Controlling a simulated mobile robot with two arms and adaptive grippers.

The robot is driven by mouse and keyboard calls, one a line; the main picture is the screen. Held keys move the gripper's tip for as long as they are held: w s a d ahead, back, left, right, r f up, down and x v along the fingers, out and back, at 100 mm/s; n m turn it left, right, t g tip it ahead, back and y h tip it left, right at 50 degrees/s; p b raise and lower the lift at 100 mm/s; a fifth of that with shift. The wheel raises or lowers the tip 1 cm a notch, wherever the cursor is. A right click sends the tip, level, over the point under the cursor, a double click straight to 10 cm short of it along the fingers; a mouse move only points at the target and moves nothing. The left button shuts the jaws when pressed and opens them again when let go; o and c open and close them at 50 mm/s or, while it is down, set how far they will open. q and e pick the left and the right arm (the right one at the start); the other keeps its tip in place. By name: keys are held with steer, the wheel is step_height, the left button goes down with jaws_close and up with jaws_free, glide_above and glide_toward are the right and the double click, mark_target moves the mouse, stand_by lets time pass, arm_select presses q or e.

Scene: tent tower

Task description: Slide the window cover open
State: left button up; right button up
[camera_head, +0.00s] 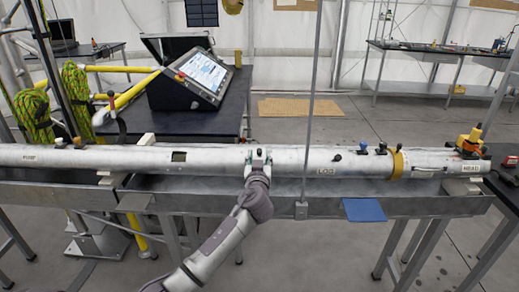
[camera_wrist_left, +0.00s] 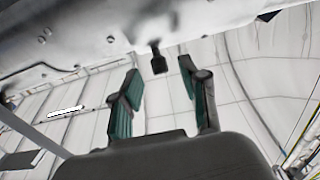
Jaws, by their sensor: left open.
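A long silver tube (camera_head: 215,158) lies across the bench in the head view. A small dark window (camera_head: 179,156) shows in its side, left of my left gripper (camera_head: 258,161). My left gripper is at the front of the tube, by a small black knob (camera_head: 258,152). In the left wrist view my left gripper (camera_wrist_left: 160,78) is open, with its green-padded fingers apart. A short black knob (camera_wrist_left: 158,60) sticks out from the pale tube (camera_wrist_left: 90,30) between the fingertips, with gaps on both sides. I cannot tell the window cover's outline. My right gripper is not in view.
A thin vertical pole (camera_head: 311,90) stands right of my left gripper. More black and blue knobs (camera_head: 363,149) and a yellow collar (camera_head: 397,163) are on the tube's right part. A blue plate (camera_head: 364,210) sits in front. A console (camera_head: 195,78) stands behind.

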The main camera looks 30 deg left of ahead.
mark_target(259, 153)
arm_select(q)
steer(key=shift+x, duration=1.8)
steer(key=shift+c, duration=0.3)
jaws_close()
